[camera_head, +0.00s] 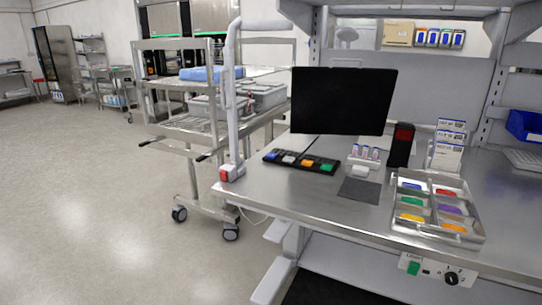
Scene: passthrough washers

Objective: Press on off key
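No key in view can be read as the on/off key at this size. A black key strip (302,161) with blue, white, orange and green keys lies on the steel table in front of the dark monitor (342,101). A small control panel (437,271) hangs under the table's front edge at the lower right. It carries a green switch (413,268) and a black round knob (451,278); its lettering is too small to read. Neither of my grippers shows in the head view.
The steel table (300,195) also holds a tray (437,236) of coloured pieces, a dark mat (359,190) and a black-and-red device (401,145). A white bent tube (231,100) rises at its left corner. A wheeled cart (190,130) stands behind; the floor at left is clear.

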